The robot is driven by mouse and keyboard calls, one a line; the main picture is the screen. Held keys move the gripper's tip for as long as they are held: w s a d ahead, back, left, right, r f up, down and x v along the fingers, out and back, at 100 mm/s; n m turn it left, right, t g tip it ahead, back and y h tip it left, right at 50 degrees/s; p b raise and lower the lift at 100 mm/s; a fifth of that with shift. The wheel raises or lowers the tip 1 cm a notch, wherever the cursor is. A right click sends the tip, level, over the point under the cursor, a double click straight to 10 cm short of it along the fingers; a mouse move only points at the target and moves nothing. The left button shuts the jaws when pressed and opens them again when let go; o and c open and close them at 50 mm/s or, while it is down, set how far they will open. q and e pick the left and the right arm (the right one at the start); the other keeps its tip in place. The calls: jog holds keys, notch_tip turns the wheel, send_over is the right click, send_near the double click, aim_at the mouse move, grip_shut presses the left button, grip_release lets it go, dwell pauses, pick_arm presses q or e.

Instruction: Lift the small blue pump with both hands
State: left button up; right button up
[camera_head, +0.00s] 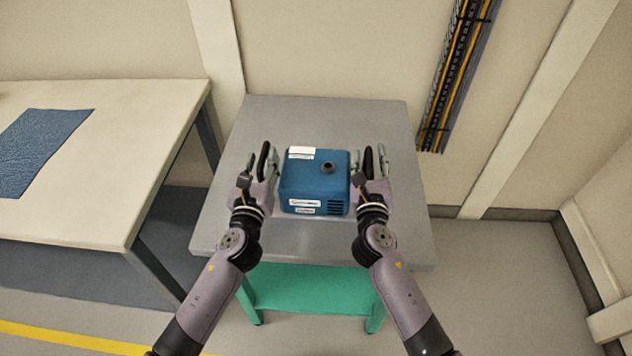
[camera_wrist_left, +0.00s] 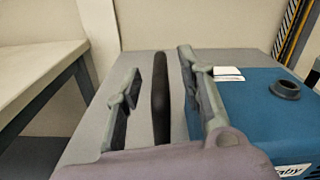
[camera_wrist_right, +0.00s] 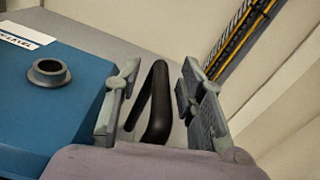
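The small blue pump (camera_head: 314,184) sits on the grey tabletop, with a dark port on top and white labels. A black handle (camera_head: 263,161) is at its left side and another black handle (camera_head: 368,163) at its right. My left gripper (camera_head: 260,166) is open, its fingers on either side of the left handle; the left wrist view shows gaps between the handle (camera_wrist_left: 160,98) and both fingers. My right gripper (camera_head: 369,164) is open around the right handle (camera_wrist_right: 158,105), also with gaps. The handles' lower ends are partly hidden by the grippers.
The small grey table (camera_head: 280,112) is otherwise bare, with a green lower shelf (camera_head: 310,290). A beige bench (camera_head: 85,205) with a blue mat (camera_head: 40,145) stands to the left. A wall with a cable tray (camera_head: 458,75) is behind.

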pick_arm(q)
jog(key=shift+w, duration=0.3)
pick_arm(e)
jog(key=shift+w, duration=0.3)
pick_arm(q)
grip_shut()
pick_arm(e)
grip_shut()
dwell(0.4)
pick_arm(q)
jog(key=shift+d+r, duration=0.1)
jog(key=shift+r, duration=0.15)
pick_arm(e)
jog(key=shift+r, duration=0.25)
